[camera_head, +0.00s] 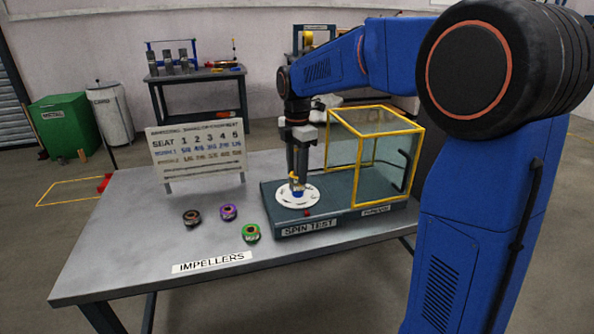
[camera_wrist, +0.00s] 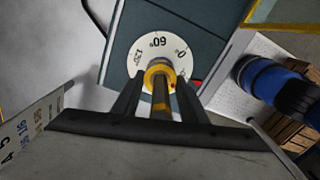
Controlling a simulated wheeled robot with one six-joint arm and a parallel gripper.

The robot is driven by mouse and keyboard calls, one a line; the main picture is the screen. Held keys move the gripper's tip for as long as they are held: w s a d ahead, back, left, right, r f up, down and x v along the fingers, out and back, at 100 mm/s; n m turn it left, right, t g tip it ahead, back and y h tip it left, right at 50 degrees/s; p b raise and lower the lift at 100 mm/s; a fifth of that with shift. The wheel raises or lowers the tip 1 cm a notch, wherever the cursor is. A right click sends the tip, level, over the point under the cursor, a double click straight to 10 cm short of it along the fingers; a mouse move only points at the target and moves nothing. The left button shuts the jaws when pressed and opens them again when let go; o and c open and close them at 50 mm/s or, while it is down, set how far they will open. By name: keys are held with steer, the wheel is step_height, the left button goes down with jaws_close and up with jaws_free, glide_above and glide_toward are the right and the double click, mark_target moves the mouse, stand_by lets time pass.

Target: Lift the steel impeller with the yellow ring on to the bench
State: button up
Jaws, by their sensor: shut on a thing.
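The steel impeller with the yellow ring (camera_wrist: 159,67) is between the fingers of my gripper (camera_wrist: 158,88) in the wrist view. The gripper is shut on it. In the head view my gripper (camera_head: 297,182) points straight down over the white dial (camera_head: 314,196) of the spin test stand, and the impeller is mostly hidden by the fingers. Small yellow and blue patches show at the fingertips. The dial (camera_wrist: 142,47) with its numbers lies right behind the impeller in the wrist view. I cannot tell whether the impeller touches the dial.
On the bench (camera_head: 120,240), left of the stand, lie a dark brown impeller (camera_head: 191,218), a purple one (camera_head: 228,212) and a green one (camera_head: 251,233). An upright seat chart (camera_head: 197,155) stands behind them. A yellow-framed glass box (camera_head: 375,150) is right of the dial. The bench's front left is clear.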

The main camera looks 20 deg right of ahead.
steer(key=shift+r, duration=0.7)
stand_by(0.4)
steer(key=shift+r, duration=7.35)
